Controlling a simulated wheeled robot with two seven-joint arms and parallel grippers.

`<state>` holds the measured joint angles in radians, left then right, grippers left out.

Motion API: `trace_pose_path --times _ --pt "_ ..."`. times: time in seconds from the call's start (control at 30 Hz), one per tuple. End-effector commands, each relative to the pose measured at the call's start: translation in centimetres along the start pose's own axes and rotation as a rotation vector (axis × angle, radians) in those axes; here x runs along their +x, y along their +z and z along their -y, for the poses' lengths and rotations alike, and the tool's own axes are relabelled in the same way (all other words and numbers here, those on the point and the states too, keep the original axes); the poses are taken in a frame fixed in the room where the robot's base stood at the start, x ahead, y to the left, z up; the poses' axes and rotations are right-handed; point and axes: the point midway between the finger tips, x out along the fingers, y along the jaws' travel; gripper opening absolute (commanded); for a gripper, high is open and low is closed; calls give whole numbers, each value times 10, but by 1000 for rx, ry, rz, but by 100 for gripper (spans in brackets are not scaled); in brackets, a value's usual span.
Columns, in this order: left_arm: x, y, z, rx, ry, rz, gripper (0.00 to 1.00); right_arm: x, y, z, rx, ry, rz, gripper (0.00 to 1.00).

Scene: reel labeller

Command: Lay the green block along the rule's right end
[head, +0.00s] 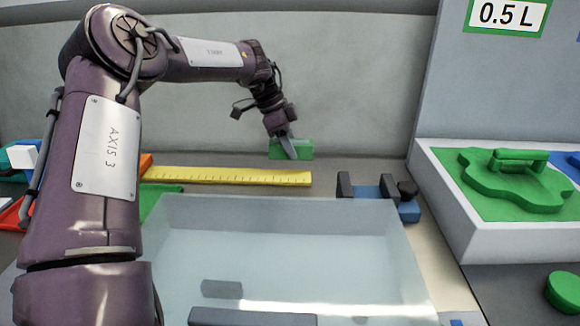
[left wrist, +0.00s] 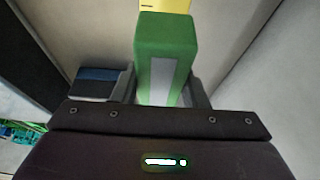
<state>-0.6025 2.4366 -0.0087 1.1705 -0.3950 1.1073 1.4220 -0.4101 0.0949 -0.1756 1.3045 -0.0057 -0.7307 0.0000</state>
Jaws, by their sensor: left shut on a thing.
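The green block (head: 304,150) is at the back of the work surface by the grey wall, just beyond the right end of the yellow rule (head: 230,176). My left gripper (head: 290,147) comes down from above and is shut on the block. In the left wrist view the green block (left wrist: 167,42) sits between the two fingers of my left gripper (left wrist: 165,88), and the yellow rule (left wrist: 165,5) shows just past its far end. I cannot tell if the block touches the surface. My right gripper is not in view.
A clear bin (head: 300,220) stands in front of the rule. A blue clamp-like part (head: 368,192) with dark jaws is to its right. A white tray (head: 455,225) with green shapes stands at the right. Coloured pieces (head: 10,215) lie at the far left.

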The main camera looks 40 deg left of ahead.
Motion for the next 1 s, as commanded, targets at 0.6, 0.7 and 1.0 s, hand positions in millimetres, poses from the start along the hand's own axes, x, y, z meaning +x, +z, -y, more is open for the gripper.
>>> trace_pose_path --times 0.6,0.7,1.0 --pt "52 21 0 1 -3 -1 12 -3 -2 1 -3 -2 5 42" --pt "52 21 0 1 -2 -1 12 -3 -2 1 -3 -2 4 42" --pt "55 23 0 0 -1 0 50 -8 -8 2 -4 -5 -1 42"
